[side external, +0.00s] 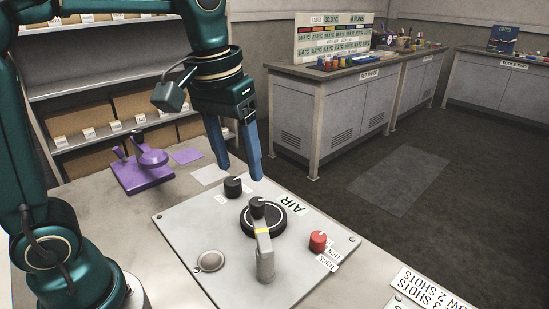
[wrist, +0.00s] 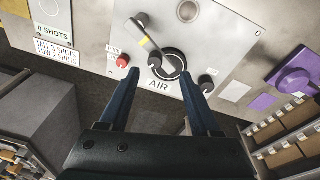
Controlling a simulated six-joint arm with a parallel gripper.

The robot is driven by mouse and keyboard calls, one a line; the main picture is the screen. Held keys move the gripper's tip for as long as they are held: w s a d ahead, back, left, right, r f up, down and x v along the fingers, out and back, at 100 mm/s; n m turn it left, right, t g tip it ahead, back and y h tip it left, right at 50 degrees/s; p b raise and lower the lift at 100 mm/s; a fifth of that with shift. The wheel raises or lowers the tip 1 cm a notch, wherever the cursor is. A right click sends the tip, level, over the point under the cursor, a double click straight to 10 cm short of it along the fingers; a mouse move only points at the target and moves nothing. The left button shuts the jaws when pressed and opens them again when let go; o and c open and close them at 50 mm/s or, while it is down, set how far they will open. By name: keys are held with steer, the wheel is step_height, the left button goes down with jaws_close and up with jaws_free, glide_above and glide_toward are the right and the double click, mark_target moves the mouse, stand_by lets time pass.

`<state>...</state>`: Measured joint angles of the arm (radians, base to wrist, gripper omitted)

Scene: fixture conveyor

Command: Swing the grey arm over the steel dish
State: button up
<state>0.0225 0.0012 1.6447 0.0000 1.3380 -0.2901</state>
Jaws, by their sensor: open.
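The grey arm (side external: 265,262) is a lever with a yellow band, joined to a black dial (side external: 277,222) on a pale panel. A black knob (side external: 257,207) stands at its dial end. Its free end points toward the panel's front edge in the side external view. The steel dish (side external: 210,261) is a small round dish set in the panel, left of the lever's free end and apart from it. My gripper (side external: 241,176) is open and empty, above the panel's far edge behind the dial. In the wrist view, the dial (wrist: 176,65) shows between and beyond its fingertips (wrist: 159,76).
A black knob (side external: 233,187) sits close to my fingers, and a red knob (side external: 318,241) is right of the dial. A purple fixture (side external: 145,172) stands on the bench at left. Shelves with boxes are behind; the bench between holds flat labels.

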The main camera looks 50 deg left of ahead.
mark_target(258, 200)
steer(key=shift+g, duration=0.7)
steer(key=w+f, duration=0.3)
steer(key=shift+w+d+f, duration=0.1)
steer(key=shift+d, duration=0.1)
steer(key=shift+f, duration=3.1)
jaws_close()
